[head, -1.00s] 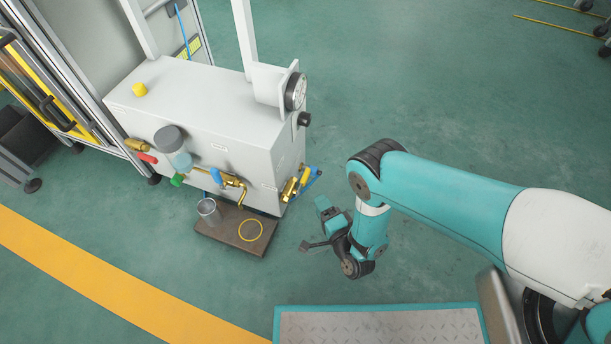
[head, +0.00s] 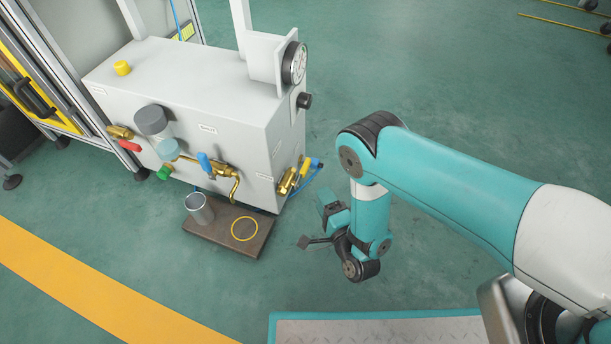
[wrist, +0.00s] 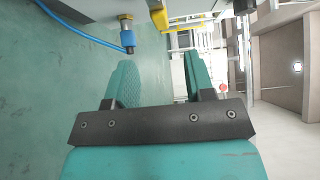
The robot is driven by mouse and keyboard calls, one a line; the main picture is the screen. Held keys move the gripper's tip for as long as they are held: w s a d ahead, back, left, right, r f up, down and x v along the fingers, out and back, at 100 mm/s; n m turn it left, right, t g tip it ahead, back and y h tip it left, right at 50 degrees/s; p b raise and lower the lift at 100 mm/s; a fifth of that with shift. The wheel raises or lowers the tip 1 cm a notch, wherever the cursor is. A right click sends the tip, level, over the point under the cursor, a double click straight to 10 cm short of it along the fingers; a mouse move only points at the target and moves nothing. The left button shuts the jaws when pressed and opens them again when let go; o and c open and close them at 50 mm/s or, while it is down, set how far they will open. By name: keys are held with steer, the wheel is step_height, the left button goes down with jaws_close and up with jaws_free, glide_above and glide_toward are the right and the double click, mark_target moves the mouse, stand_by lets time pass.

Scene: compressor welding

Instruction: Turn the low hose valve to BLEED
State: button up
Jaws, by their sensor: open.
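The low hose valve (head: 290,180) is a brass valve with a yellow handle (head: 305,166), low on the right end of the grey cabinet. A blue hose (head: 314,174) runs from it. In the wrist view a brass fitting (wrist: 126,28) with the blue hose (wrist: 85,40) shows at the top, beyond my fingers, and part of a yellow handle (wrist: 180,27) shows right of it. My gripper (wrist: 160,65) is open and empty. In the head view my gripper (head: 333,207) hangs right of the valve, apart from it. The valve's markings are not readable.
The cabinet (head: 190,90) has a brass tap (head: 228,175) with a blue lever, a red-handled valve (head: 128,146) and a gauge (head: 294,63). A metal cup (head: 199,208) and yellow ring (head: 245,229) rest on a low brown board (head: 222,240).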

mark_target(307, 170)
steer(key=b+x, duration=0.3)
steer(key=x, duration=0.2)
steer(key=b+x, duration=0.4)
steer(key=x, duration=0.1)
steer(key=shift+w+f, duration=0.1)
steer(key=shift+f, duration=0.15)
steer(key=shift+w+a+r+b, duration=0.25)
steer(key=shift+w+a+b, duration=0.15)
steer(key=shift+w, duration=0.3)
jaws_close()
